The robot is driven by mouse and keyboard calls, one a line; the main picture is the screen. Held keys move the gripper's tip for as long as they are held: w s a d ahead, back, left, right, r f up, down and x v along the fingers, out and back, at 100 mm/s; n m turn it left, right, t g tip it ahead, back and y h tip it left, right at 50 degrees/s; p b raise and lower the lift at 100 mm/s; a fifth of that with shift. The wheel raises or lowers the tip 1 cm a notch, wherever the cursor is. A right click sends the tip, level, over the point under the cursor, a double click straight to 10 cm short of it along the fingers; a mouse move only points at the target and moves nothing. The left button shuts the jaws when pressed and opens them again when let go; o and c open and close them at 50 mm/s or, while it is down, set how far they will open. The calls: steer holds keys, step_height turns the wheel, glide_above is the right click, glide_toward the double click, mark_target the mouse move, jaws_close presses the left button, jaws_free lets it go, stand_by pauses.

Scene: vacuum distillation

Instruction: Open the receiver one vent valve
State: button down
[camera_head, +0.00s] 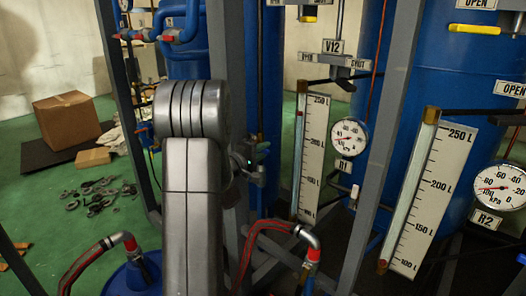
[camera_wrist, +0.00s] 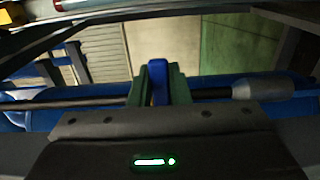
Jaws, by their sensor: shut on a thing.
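In the wrist view my gripper (camera_wrist: 158,85) has its green fingers closed around an upright blue handle (camera_wrist: 158,80), in front of a thin horizontal pipe (camera_wrist: 75,103). In the head view my wrist (camera_head: 252,160) shows only partly behind my grey arm, and the fingers and the held handle are hidden. The receiver one gauge (camera_head: 347,138), with an R1 tag (camera_head: 344,166), sits right of the arm beside a tall level scale (camera_head: 313,155). I cannot read a label on the held handle, nor tell its open or shut setting.
A V12 tag (camera_head: 332,46) hangs at the top, above a plate partly reading SHUT (camera_head: 361,64). A yellow handle (camera_head: 475,28) and the R2 gauge (camera_head: 500,187) are at the right. Grey frame posts (camera_head: 388,120) and red-striped hoses (camera_head: 88,265) crowd the arm. A box (camera_head: 68,122) stands on the floor.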

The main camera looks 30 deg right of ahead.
steer(key=shift+n, duration=0.3)
steer(key=r+n+b, duration=0.1)
steer(key=n+b, duration=0.2)
steer(key=shift+w+a+r, duration=0.1)
steer(key=shift+w+r, duration=0.05)
steer(key=shift+r, duration=0.25)
steer(key=n, duration=0.1)
steer(key=r+n, duration=0.1)
steer(key=n, duration=0.1)
steer(key=w+r+n, duration=0.1)
steer(key=n, duration=0.1)
steer(key=shift+a, duration=0.25)
steer(key=n, duration=0.1)
steer(key=w+r+n, duration=0.1)
steer(key=n, duration=0.1)
steer(key=w+n, duration=0.1)
steer(key=shift+a+r+p, duration=0.3)
steer(key=shift+a+r, duration=0.05)
steer(key=n, duration=0.2)
steer(key=w+n+p, duration=0.1)
steer(key=shift+a+r, duration=0.2)
steer(key=shift+a, duration=0.05)
steer(key=shift+w+a+n+p, duration=0.1)
steer(key=shift+w+n+p, duration=0.25)
steer(key=shift+n, duration=0.45)
steer(key=c, duration=1.4)
jaws_free()
